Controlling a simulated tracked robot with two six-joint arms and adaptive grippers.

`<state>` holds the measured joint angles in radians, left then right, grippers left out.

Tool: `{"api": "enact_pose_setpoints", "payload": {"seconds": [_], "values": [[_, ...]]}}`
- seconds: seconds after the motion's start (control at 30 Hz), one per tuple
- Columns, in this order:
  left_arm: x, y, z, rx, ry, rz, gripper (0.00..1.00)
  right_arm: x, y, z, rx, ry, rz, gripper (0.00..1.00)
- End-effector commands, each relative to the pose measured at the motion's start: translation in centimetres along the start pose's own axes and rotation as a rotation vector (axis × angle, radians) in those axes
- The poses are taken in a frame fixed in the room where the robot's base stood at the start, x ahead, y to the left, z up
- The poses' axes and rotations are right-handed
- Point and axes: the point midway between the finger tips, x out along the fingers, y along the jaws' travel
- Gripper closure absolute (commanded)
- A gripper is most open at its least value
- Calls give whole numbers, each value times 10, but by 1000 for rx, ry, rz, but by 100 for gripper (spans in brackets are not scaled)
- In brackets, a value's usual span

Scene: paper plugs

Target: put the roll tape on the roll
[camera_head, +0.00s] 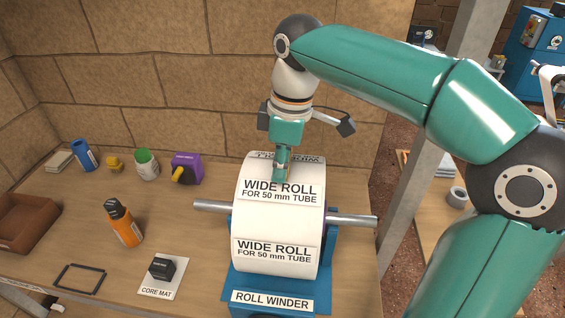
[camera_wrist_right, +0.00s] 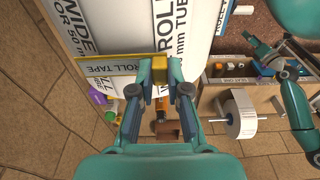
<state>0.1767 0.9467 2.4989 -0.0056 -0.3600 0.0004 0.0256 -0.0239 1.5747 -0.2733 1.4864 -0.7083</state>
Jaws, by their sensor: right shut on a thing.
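The wide roll (camera_head: 280,215) is a white cylinder lying across the blue roll winder (camera_head: 325,268), with a metal bar out at both sides. My right gripper (camera_head: 282,175) is at the top of the roll's face. In the right wrist view it (camera_wrist_right: 160,88) is shut on a small yellow piece, next to a yellow-edged strip labelled ROLL TAPE (camera_wrist_right: 105,68). The strip lies against or just over the roll's printed face; I cannot tell if it touches. A teal arm with a small gripper (camera_wrist_right: 262,55), apparently my left, shows at the right there; its jaw state is unclear.
A brick wall (camera_head: 180,80) stands behind. A grey post is at the right.

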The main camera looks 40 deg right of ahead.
Motion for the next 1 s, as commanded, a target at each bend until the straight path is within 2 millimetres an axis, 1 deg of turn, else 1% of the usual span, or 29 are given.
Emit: {"api": "enact_pose_setpoints", "payload": {"seconds": [0.03,0.57,1.0], "values": [[3,-1,0,0,0,0,29,3,0,0,0,0,0,100],[4,-1,0,0,0,0,29,4,0,0,-1,0,0,100],[10,-4,0,0,0,0,29,13,0,1,-1,0,0,100]]}}
